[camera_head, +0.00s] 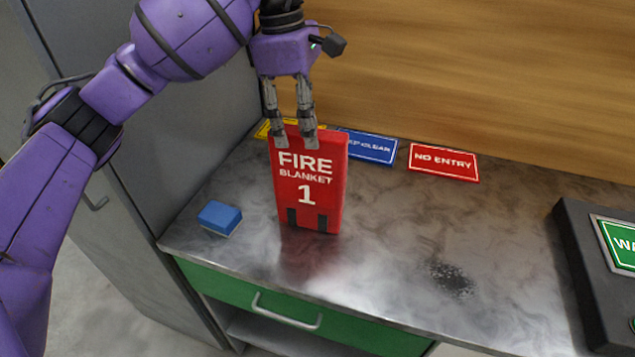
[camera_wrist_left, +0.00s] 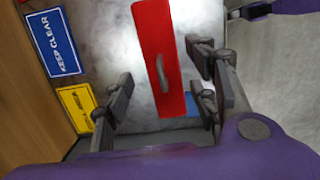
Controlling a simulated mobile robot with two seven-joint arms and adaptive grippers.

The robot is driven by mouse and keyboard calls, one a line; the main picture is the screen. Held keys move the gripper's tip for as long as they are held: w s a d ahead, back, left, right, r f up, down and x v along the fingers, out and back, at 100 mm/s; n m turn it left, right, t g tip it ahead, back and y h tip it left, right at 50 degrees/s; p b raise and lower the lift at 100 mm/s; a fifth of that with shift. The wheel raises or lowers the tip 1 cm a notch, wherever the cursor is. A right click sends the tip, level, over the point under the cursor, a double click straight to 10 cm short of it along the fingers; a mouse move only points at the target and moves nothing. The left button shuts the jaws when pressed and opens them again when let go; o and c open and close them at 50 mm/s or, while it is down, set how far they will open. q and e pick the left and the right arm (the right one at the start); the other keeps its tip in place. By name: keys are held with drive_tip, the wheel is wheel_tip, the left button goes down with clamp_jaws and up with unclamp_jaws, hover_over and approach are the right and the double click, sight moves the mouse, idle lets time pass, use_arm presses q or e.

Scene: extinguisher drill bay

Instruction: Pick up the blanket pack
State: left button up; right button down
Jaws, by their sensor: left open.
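The blanket pack (camera_head: 308,190) is a flat red pack marked "FIRE BLANKET 1", standing upright on the metal worktop. My left gripper (camera_head: 294,140) is above it, pointing down, with its fingers at the pack's top edge. In the left wrist view the pack's red top (camera_wrist_left: 158,60) with a grey handle lies between the open fingers of my left gripper (camera_wrist_left: 165,102). Gaps show on both sides of the pack there, so the fingers do not appear closed on it. My right gripper does not show in the head view.
A blue block (camera_head: 219,217) lies left of the pack. Blue (camera_head: 368,147), red (camera_head: 443,162) and yellow (camera_head: 263,131) signs lie behind it, near the wooden wall. A dark box (camera_head: 590,260) with a green label stands at right.

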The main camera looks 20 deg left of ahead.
sight(306, 155)
use_arm(q)
drive_tip(key=f, duration=0.4)
drive_tip(key=f+p, duration=0.1)
drive_tip(key=f, duration=0.2)
drive_tip(key=shift+s+d, duration=0.25)
drive_tip(key=shift+d, duration=0.15)
clamp_jaws()
